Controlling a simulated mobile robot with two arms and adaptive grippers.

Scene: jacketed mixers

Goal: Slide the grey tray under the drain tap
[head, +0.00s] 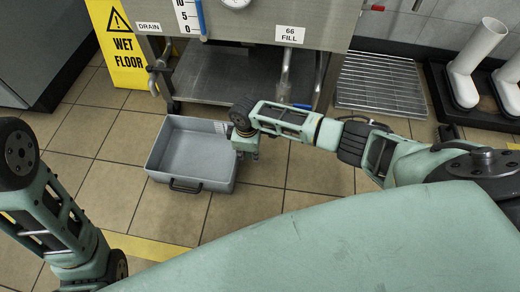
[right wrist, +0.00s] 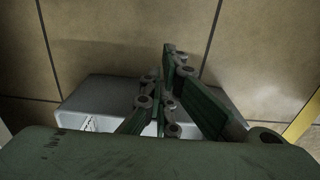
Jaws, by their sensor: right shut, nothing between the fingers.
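The grey tray (head: 193,155) is an open, empty rectangular bin on the tiled floor, with a black handle on its near side. It stands in front of the machine, near and to the right of the drain tap (head: 158,72), not beneath it. My right gripper (head: 246,152) is at the tray's right side, pointing down, shut and empty. In the right wrist view the fingers (right wrist: 168,82) overlap the tray (right wrist: 98,92); I cannot tell whether they touch it. My left arm comes in at the left, but its gripper is not in view.
A yellow wet floor sign (head: 122,50) stands left of the drain tap. A steel lower shelf (head: 225,75) and machine legs are behind the tray. The floor left of the tray is clear.

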